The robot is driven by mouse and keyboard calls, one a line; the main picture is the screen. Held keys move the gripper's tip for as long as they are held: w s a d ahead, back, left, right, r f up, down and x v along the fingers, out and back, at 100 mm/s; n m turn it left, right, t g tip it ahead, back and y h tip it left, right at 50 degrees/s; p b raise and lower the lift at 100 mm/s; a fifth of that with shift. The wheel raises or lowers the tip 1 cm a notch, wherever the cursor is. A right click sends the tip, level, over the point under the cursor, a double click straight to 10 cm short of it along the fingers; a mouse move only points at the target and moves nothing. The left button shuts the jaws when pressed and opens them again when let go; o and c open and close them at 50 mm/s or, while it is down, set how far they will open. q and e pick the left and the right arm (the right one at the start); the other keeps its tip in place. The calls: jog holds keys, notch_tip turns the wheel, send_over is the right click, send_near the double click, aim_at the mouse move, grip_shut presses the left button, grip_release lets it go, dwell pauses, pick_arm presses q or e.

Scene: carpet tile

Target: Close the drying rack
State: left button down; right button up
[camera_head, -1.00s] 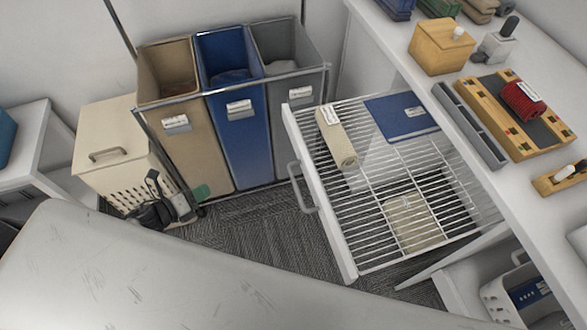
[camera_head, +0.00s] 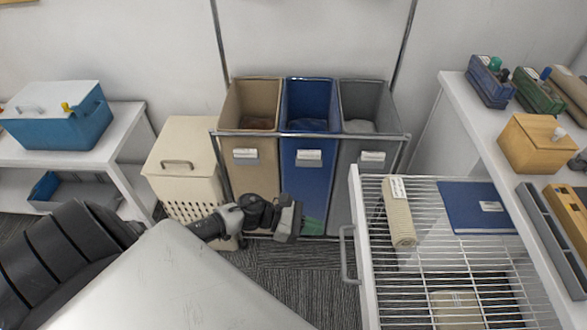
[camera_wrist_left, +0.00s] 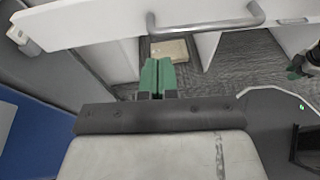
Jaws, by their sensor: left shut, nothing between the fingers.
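The drying rack (camera_head: 445,257) is a white wire rack in a white frame, pulled out from under the right-hand counter. Its grey bar handle (camera_head: 346,254) is on the left-facing front. In the left wrist view the handle (camera_wrist_left: 205,27) crosses the top, beyond the fingertips. My left gripper (camera_head: 312,226) is just left of the handle, apart from it. Its green fingers (camera_wrist_left: 157,76) are together and empty. A dark piece with a green tip at the wrist view's right edge looks like my right gripper (camera_wrist_left: 294,73); its jaws are unclear.
A beige rolled item (camera_head: 399,215) and a blue folder (camera_head: 478,207) lie on the rack. Tan, blue (camera_head: 308,180) and grey bins stand behind my left gripper. A cream hamper (camera_head: 183,165) stands left of them. Carpet (camera_head: 285,285) is clear left of the rack.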

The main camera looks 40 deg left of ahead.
pick_arm(q)
jog(key=w+d, duration=0.1)
jog(key=w+d+p, duration=0.1)
jog(key=d, duration=0.1)
jog(key=shift+d+r, duration=0.1)
dwell(0.3)
